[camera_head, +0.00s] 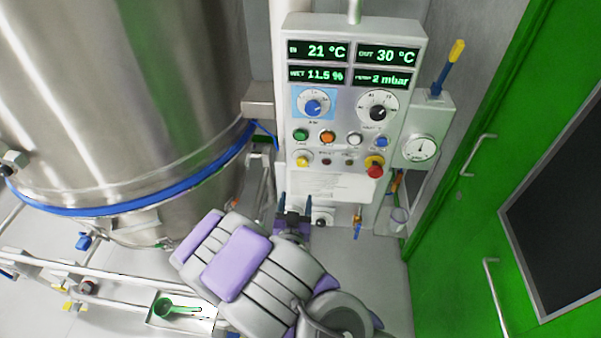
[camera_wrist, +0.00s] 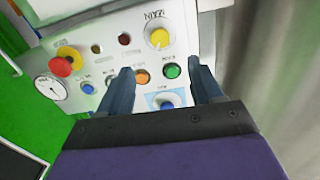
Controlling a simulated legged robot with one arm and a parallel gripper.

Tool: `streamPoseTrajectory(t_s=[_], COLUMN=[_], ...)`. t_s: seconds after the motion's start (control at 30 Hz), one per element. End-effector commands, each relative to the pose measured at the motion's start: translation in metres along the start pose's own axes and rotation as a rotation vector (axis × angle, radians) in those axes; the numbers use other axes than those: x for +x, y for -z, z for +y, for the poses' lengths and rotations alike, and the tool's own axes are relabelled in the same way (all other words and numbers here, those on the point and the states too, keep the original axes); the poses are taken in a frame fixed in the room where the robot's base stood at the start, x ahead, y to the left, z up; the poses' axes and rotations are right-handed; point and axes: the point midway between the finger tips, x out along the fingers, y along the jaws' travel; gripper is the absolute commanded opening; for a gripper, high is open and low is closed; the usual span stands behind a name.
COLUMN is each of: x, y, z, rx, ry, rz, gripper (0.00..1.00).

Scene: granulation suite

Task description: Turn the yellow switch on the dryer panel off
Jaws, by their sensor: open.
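The dryer panel (camera_head: 335,140) is a light box on the wall, with displays on top and knobs and buttons below. The yellow switch (camera_head: 303,160) is a round knob at its lower left. In the wrist view the panel appears turned over, and the yellow switch (camera_wrist: 158,37) sits at upper centre, beside the label MAIN. My gripper (camera_head: 296,203) is below the panel's lower left in the head view. In the wrist view my gripper (camera_wrist: 160,70) is open and empty, its dark fingers spread, with the switch beyond the tips and apart from them. I cannot tell which way the switch points.
A red emergency button (camera_head: 375,170) on yellow is at the panel's lower right. Green (camera_head: 301,135) and orange (camera_head: 328,137) buttons sit above the switch. A large steel vessel (camera_head: 120,90) stands left. A green door (camera_head: 480,190) is at right.

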Motion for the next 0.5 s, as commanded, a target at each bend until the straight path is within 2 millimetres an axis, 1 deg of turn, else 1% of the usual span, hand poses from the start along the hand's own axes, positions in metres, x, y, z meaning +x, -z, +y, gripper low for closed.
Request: streamPoseTrajectory(t_s=[0.03,0.07,0.4,0.5], x=[0.003,0.005,0.022,0.030], y=[-0.005,-0.005,-0.003,-0.005], z=[0.001,0.001,0.001,0.001], rx=[0.003,0.003,0.004,0.004], ry=[-0.005,-0.005,-0.002,-0.005], rz=[0.001,0.000,0.003,-0.005], gripper=[0.66,0.66,0.66,0.66])
